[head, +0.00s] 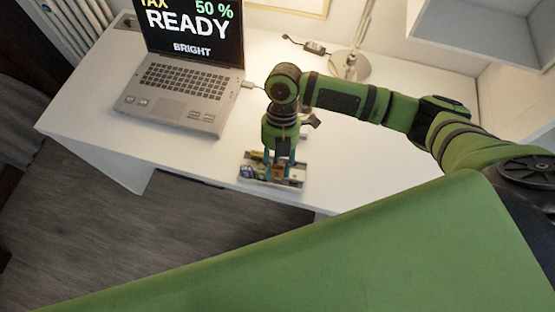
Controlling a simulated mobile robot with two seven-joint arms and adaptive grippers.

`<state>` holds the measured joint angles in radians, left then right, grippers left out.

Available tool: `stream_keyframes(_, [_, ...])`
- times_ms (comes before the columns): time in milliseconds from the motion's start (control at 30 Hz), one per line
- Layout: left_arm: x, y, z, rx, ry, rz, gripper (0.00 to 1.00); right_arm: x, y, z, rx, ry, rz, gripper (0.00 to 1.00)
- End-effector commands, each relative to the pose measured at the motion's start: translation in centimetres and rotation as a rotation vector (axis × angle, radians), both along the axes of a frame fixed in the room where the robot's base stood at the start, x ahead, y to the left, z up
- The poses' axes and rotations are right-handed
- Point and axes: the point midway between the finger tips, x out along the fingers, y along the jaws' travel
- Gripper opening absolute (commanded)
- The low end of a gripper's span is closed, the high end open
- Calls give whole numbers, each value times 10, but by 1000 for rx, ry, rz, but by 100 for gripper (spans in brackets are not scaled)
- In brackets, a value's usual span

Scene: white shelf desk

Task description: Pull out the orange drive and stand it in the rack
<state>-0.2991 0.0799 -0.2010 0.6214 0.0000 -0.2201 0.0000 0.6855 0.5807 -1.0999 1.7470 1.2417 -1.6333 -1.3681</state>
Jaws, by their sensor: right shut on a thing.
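A small rack (256,183) with several small coloured items in it stands at the front edge of the white desk, below the laptop. My right gripper (284,158) points down over the rack, its fingertips low among the items. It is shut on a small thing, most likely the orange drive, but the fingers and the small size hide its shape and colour. I cannot tell whether that thing touches the rack. My left gripper is not in view.
An open laptop (181,88) stands left of my right gripper, with a white plug and cable (250,86) at its right side. A lamp base (350,66) and a dark cable with a small box (314,47) lie at the back. The desk right of the rack (350,165) is clear.

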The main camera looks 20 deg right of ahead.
Motion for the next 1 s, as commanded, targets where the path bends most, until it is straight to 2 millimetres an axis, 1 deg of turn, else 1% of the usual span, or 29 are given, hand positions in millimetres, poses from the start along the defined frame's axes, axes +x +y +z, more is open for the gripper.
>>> stream_keyframes(100, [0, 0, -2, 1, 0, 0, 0, 0, 0, -4, 0, 0, 0, 16])
stream_keyframes(567, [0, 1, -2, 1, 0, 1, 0, 0, 0, -3, 0, 0, 0, 16])
stream_keyframes(1000, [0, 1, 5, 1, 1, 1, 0, 0, 0, -3, -5, 2, -17, 16])
